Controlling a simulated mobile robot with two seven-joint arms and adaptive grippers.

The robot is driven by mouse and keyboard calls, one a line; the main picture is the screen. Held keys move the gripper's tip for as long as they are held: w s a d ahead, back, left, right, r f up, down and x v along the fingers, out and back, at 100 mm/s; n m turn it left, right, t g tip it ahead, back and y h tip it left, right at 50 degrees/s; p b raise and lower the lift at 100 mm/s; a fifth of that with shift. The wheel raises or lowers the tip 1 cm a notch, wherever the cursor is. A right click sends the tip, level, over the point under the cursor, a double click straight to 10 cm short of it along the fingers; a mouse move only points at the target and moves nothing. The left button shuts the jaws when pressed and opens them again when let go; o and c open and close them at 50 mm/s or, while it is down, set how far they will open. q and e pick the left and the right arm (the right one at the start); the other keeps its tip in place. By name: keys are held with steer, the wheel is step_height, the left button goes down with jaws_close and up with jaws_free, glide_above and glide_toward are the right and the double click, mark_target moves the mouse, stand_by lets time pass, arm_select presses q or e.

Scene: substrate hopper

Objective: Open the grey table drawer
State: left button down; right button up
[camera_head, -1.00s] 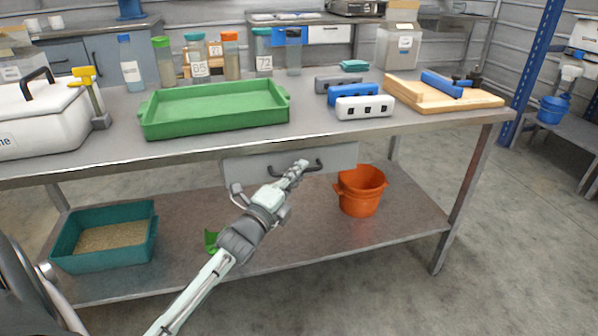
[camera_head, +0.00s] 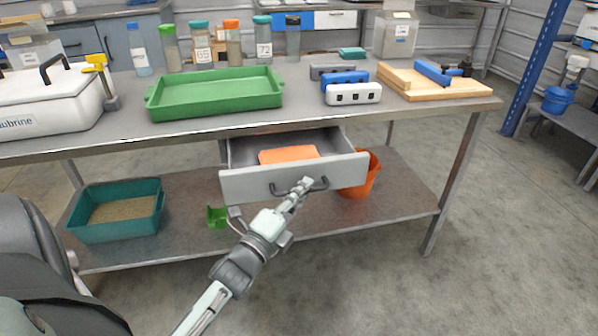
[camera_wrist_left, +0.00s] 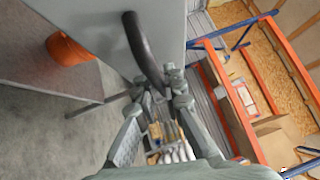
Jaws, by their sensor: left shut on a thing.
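The grey table drawer (camera_head: 240,184) stands pulled out under the tabletop, and an orange thing (camera_head: 288,155) lies inside it. A dark curved handle (camera_head: 282,191) is on its front, and the handle also shows in the left wrist view (camera_wrist_left: 141,45). My left gripper (camera_head: 301,187) is shut on the handle at its right part. In the left wrist view my left gripper's fingers (camera_wrist_left: 163,85) are at the handle's lower end. My right gripper does not show.
An orange bucket (camera_head: 362,180) stands on the lower shelf, partly behind the drawer. A teal bin (camera_head: 116,228) and a green scoop (camera_head: 216,217) are at the shelf's left. A green tray (camera_head: 215,100) is on the tabletop. Floor in front is clear.

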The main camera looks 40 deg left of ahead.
arm_select(q)
steer(key=s+d, duration=0.5)
steer(key=d, duration=0.1)
steer(key=shift+p, duration=0.4)
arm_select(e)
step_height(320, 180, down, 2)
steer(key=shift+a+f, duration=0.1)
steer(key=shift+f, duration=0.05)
arm_select(q)
steer(key=shift+s, duration=0.1)
steer(key=c, duration=1.9)
jaws_free()
